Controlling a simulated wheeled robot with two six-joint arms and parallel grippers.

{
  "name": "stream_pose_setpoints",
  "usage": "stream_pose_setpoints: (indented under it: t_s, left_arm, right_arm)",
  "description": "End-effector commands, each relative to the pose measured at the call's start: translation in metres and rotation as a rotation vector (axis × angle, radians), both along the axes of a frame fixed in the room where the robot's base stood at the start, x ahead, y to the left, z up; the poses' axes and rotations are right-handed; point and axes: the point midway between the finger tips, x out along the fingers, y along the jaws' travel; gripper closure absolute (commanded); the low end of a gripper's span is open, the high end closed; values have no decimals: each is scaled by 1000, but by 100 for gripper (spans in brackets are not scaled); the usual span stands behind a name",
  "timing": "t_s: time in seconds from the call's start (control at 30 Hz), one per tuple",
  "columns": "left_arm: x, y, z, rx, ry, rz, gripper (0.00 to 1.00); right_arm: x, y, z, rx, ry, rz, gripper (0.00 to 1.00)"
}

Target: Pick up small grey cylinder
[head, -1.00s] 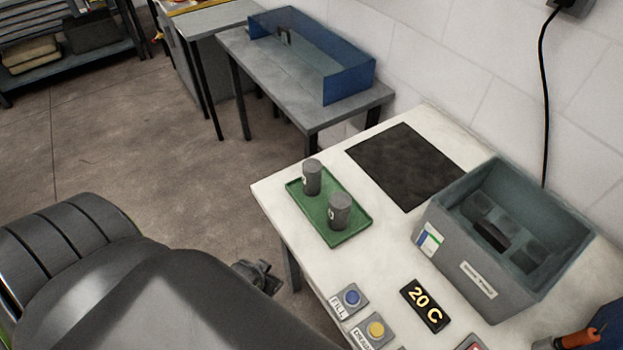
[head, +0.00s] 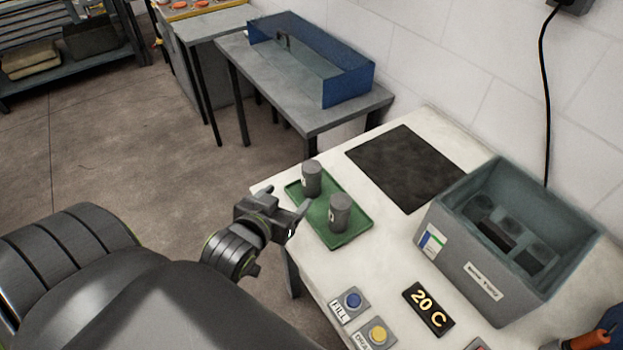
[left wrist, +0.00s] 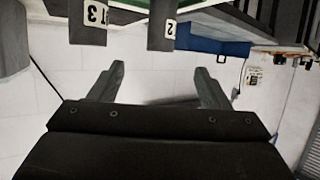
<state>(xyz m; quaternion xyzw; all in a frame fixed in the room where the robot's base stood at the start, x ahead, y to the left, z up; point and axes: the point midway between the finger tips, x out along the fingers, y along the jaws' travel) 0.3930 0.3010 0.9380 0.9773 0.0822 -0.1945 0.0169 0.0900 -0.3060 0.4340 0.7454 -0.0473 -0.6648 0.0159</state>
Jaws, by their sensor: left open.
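Two grey cylinders stand upright on a green tray (head: 352,238) on the white table. One is at the back left (head: 312,180), the other nearer and to the right (head: 340,213). They look close in size. My left gripper (head: 285,200) is open and empty at the tray's left edge, beside the cylinders and apart from them. The left wrist view looks upside down, with both labelled cylinders, one at the upper left (left wrist: 88,22) and one at upper centre (left wrist: 161,25), beyond the open fingers (left wrist: 158,70). My right gripper is not in view.
A grey open bin (head: 463,262) with dark slots inside stands at the right. A black mat (head: 405,165) lies flat behind the tray. A blue button (head: 352,300), a yellow button (head: 377,334) and a "20 C" display (head: 428,308) are at the front.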

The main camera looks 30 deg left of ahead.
Motion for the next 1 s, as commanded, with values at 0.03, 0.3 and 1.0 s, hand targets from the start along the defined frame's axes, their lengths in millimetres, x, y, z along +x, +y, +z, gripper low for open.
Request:
stream_pose_setpoints:
  t_s: [0.03,0.3,1.0]
  left_arm:
    - [7,1,-1,1,-5,-1,29]
    - [51,9,-20,2,-2,-1,29]
    - [117,21,-51,2,1,0,29]
  right_arm:
    - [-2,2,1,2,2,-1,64]
    - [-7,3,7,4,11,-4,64]
    - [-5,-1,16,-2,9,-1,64]
